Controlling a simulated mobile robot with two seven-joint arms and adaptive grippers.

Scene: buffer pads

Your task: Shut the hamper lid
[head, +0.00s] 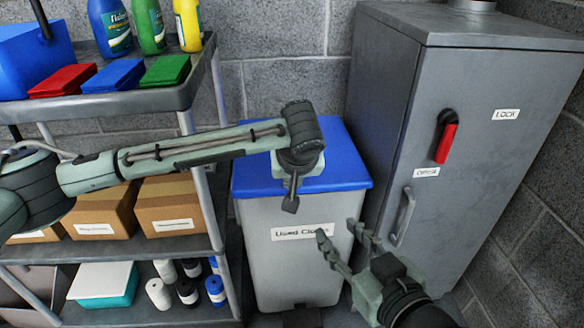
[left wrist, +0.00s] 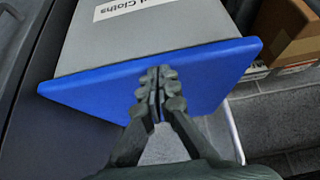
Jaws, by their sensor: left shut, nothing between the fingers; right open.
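The hamper (head: 285,265) is a grey bin with a label reading "Used Cloths", standing between the shelf and the cabinet. Its blue lid (head: 345,165) lies down flat across the top in the head view. The lid also shows in the left wrist view (left wrist: 85,97). My left gripper (head: 290,207) is shut and empty, pointing down over the lid near its front edge; its fingers (left wrist: 157,82) overlap the lid in the wrist view. I cannot tell whether they touch it. My right gripper (head: 337,229) is open and empty in front of the hamper's right side.
A grey cabinet (head: 470,110) with a red handle stands close on the right. A shelf cart (head: 190,95) on the left holds bottles, folded cloths, cardboard boxes (head: 170,208) and small containers. A block wall is behind.

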